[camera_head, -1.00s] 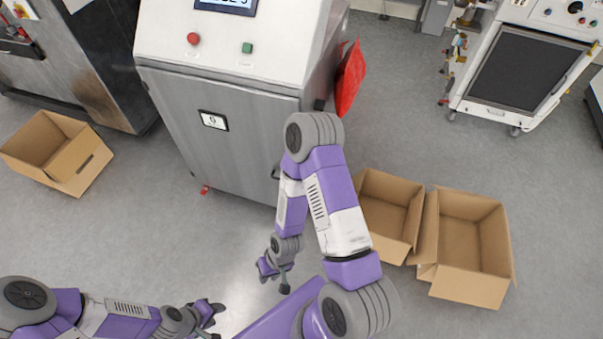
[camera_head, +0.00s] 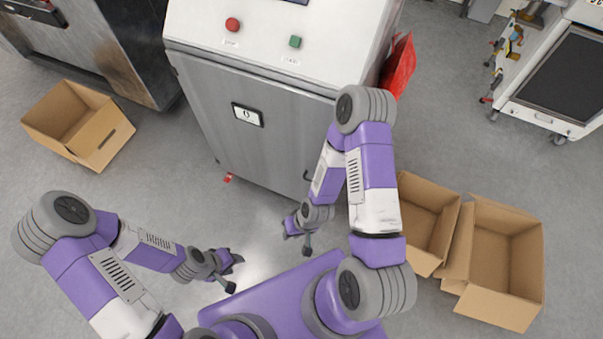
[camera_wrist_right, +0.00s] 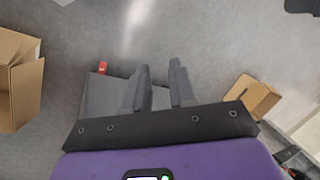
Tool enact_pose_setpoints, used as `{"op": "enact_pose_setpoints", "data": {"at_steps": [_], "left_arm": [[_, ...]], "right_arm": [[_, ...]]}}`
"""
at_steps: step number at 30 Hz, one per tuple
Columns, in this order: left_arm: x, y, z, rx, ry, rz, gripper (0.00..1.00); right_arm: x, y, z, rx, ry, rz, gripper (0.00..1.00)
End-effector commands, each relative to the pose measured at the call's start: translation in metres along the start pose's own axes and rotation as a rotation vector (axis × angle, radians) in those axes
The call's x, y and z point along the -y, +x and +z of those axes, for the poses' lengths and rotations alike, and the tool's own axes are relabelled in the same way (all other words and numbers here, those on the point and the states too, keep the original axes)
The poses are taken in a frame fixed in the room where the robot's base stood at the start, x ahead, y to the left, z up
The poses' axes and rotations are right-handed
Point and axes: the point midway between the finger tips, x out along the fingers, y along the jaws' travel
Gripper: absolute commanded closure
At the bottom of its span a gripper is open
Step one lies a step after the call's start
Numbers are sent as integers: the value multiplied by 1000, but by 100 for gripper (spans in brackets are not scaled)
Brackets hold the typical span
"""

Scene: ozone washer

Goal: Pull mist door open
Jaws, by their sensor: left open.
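The grey metal door (camera_head: 250,140) on the front of the white-topped machine looks closed. It carries a small dark-framed label (camera_head: 248,115). A dark handle (camera_head: 306,175) shows near its right edge, partly beside my right arm. My right gripper (camera_head: 296,244) points down, below the handle and apart from the door. Its fingers stand apart and empty in the right wrist view (camera_wrist_right: 160,86). My left gripper (camera_head: 234,273) is open and empty, lower and to the left, away from the door.
Two open cardboard boxes (camera_head: 507,205) stand on the floor right of my right arm. Another box (camera_head: 78,122) stands at the left. A red item (camera_head: 398,66) hangs at the machine's right side. Floor before the door is clear.

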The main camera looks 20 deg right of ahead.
Motion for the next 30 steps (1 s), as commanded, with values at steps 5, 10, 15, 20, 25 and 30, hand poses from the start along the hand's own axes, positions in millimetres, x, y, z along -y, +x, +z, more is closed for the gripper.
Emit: {"op": "enact_pose_setpoints", "data": {"at_steps": [5,10,15,20,25,30], "left_arm": [[16,44,-2,1,1,0,57],[34,92,-4,2,1,0,57],[46,123,-5,1,1,0,57],[51,137,-6,1,1,0,57],[53,142,-6,1,1,1,57],[54,147,-6,0,1,1,57]], "right_arm": [[-81,64,-83,-321,-302,89,75],[-171,100,-160,-697,-798,281,75],[-215,107,-183,-958,-1220,434,75],[-230,106,-180,-1096,-1439,504,75],[-234,104,-177,-1161,-1531,530,75],[-226,110,-191,-1173,-1545,532,75]]}}
